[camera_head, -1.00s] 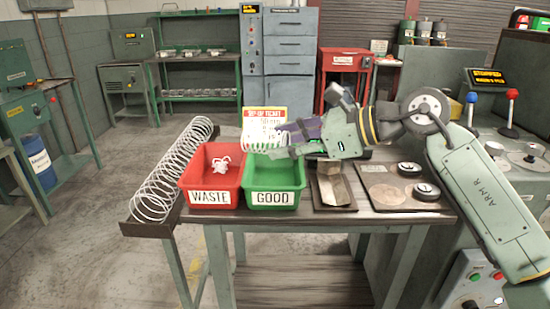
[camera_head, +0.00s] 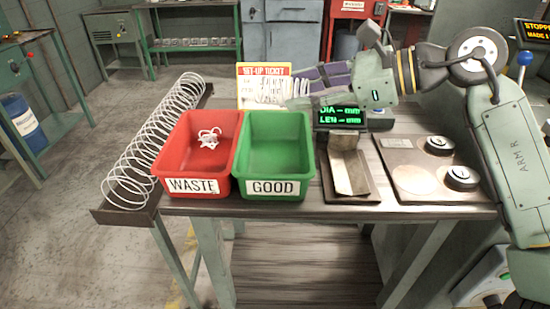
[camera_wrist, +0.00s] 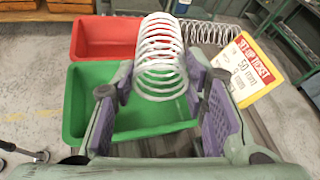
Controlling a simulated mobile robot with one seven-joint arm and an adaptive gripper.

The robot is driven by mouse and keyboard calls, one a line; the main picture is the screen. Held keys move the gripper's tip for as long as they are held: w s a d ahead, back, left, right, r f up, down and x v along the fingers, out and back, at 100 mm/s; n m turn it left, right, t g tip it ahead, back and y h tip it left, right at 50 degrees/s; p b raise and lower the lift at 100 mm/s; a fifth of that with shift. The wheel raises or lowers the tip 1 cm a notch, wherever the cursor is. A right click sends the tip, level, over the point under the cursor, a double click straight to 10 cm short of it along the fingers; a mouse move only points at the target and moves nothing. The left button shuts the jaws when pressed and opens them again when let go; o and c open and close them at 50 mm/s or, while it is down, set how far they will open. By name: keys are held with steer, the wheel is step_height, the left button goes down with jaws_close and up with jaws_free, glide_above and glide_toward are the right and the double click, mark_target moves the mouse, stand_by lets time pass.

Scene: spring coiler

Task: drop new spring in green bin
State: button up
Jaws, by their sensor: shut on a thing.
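My gripper (camera_head: 290,88) is shut on a white coil spring (camera_head: 268,90), in front of the set-up ticket in the head view. In the wrist view, the spring (camera_wrist: 160,58) sits between the purple-padded fingers (camera_wrist: 165,115), raised above the green bin. The green bin (camera_head: 274,188), labelled GOOD, stands on the bench and looks empty where I see inside. Its wall also shows in the wrist view (camera_wrist: 75,110), below the spring. In the head view the gripper is above the bin's back edge.
The red WASTE bin (camera_head: 197,187) touches the green bin's left side and holds a tangled white piece (camera_head: 209,138). A long coil (camera_head: 150,145) lies at the bench's left edge. A gauge display (camera_head: 340,114) and metal trough (camera_head: 350,172) stand right of the green bin.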

steer(key=shift+f+b, duration=0.35)
steer(key=shift+f, duration=1.2)
steer(key=o, duration=1.2)
steer(key=shift+o, duration=0.2)
steer(key=v, duration=1.2)
